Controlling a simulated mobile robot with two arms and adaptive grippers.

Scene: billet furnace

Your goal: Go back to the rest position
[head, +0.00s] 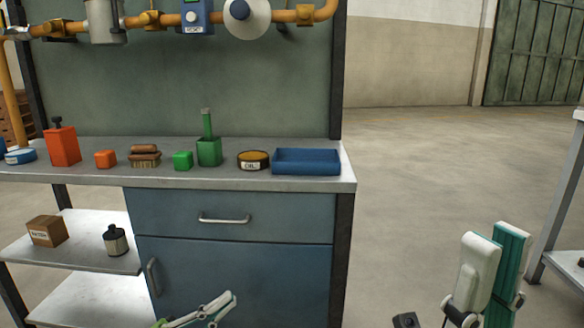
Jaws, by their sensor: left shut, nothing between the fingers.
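My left gripper (226,300) shows at the bottom edge, in front of the lower cabinet door. Its white and green fingers point up and to the right. It is shut with nothing between the fingers, and its arm is mostly out of frame. My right gripper (495,240) shows at the lower right as upright white and teal parts over the open floor. I cannot tell whether it is open or shut. Both are apart from the workbench (235,182) top and the objects on it.
Another table (568,200) edges in at right; floor between is clear.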

